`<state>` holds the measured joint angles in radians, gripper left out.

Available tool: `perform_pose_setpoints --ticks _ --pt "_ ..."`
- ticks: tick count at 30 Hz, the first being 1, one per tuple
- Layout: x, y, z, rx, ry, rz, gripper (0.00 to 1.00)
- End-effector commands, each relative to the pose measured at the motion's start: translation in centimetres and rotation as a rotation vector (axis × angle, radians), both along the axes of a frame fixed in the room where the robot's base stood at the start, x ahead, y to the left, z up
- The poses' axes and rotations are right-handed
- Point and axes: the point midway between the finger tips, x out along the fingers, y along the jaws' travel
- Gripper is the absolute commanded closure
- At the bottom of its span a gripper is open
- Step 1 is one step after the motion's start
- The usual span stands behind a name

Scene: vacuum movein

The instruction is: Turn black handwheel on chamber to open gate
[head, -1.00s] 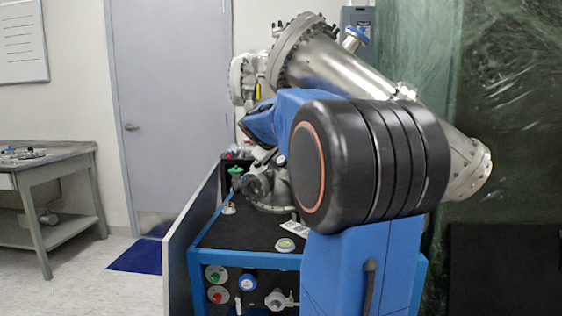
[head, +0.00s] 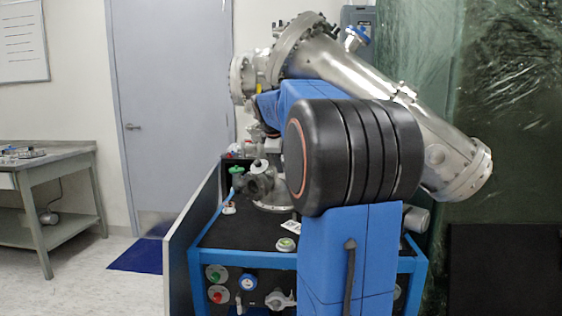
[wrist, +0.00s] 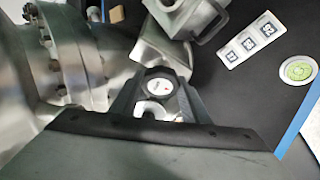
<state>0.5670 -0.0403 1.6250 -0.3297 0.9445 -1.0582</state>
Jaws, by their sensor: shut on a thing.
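The chamber (head: 345,75) is a large steel vessel with a tilted tube above a blue-framed cart. A dark, round fitting (head: 262,187), seemingly the black handwheel, shows low on its left in the head view. In the wrist view, a black part with a pale round hub, seemingly the handwheel (wrist: 157,87), sits at the fingers. My gripper (wrist: 158,103) is shut on it; the exact finger contact is hard to make out. In the head view, my arm hides most of the gripper. The gate's state cannot be seen.
A steel block with a black handle (wrist: 188,14) is close by in the wrist view. A white label (wrist: 250,40) and a green-faced gauge (wrist: 298,70) lie on the black cart top. A grey panel (head: 192,225) borders the cart's left side. Open floor lies left.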

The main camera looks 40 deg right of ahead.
Motion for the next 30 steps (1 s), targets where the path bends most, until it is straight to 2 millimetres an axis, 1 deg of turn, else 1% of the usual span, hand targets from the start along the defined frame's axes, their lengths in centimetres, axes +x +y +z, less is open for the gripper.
perform_pose_setpoints --ticks 17,18,20,21,30 --pt "-0.01 0.01 -0.02 0.0 0.028 0.027 0.81" --pt "-0.01 0.01 -0.02 0.0 0.028 0.027 0.56" --pt "-0.01 0.01 -0.02 0.0 0.028 0.026 0.42" --pt "-0.01 0.01 -0.02 0.0 0.028 0.026 0.4" --pt "-0.05 0.08 0.1 -0.001 0.027 0.026 0.4"
